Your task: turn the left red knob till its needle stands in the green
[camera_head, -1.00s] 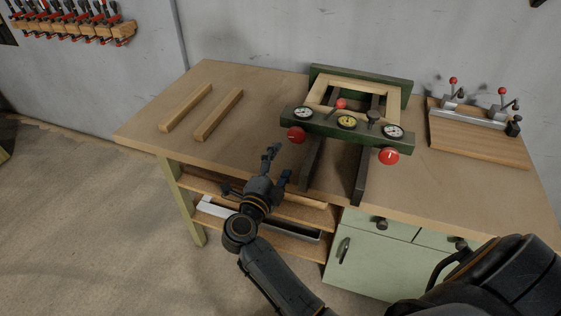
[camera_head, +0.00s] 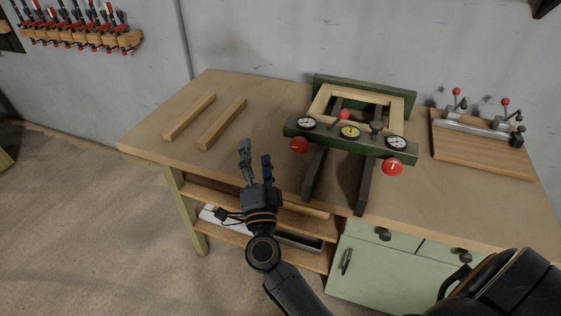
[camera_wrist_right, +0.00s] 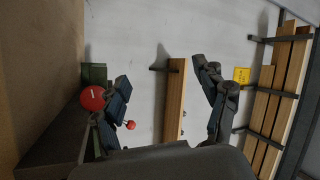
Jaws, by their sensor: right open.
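The left red knob (camera_head: 299,145) sits on the front of the green press beam (camera_head: 325,136), under the left white dial (camera_head: 306,123). The dial's needle and any green zone are too small to read. My right gripper (camera_head: 255,156) is open and empty at the bench's front edge, left of and nearer than the knob, not touching it. In the right wrist view, a red knob (camera_wrist_right: 93,98) with a pale mark shows beside one finger; I cannot tell which knob it is. My left gripper is not in view.
Two wood strips (camera_head: 222,124) lie left. A clamp board (camera_head: 480,150) lies right.

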